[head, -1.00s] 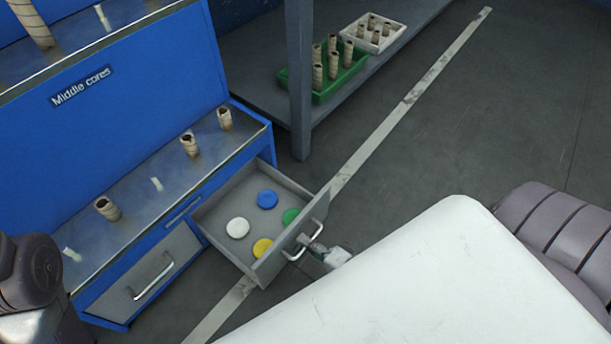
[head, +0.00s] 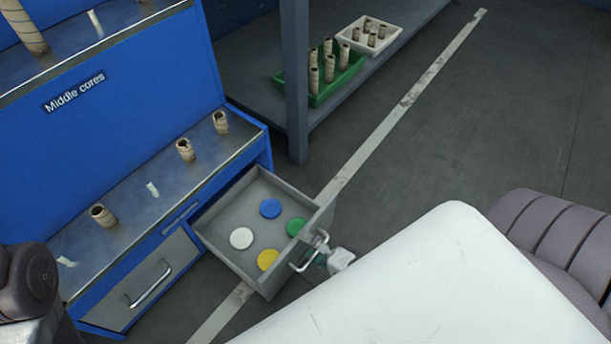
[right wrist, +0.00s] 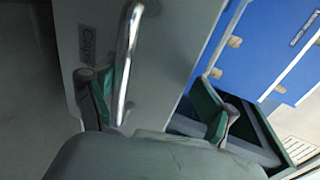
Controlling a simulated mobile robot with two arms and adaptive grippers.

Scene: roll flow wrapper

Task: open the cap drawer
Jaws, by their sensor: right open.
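The cap drawer (head: 222,258) stands pulled out from the blue cabinet. White (head: 241,238), blue (head: 270,208), green (head: 296,227) and yellow (head: 267,260) caps lie in it. Its silver handle (head: 310,250) is on the front panel, which carries a partly hidden label (right wrist: 88,45) in the right wrist view. My right gripper (head: 330,259) is at the handle, partly hidden by my white body. In the right wrist view my right gripper (right wrist: 158,108) has its fingers apart, with the handle between them, nearer the left finger. My left gripper is out of view.
A second, shut drawer (head: 150,280) with a handle is to the left. Cardboard cores (head: 103,215) stand on the cabinet ledge. A grey shelf (head: 255,100) behind holds a green crate (head: 322,92) and a white tray (head: 372,35) of cores. The floor right of it is clear.

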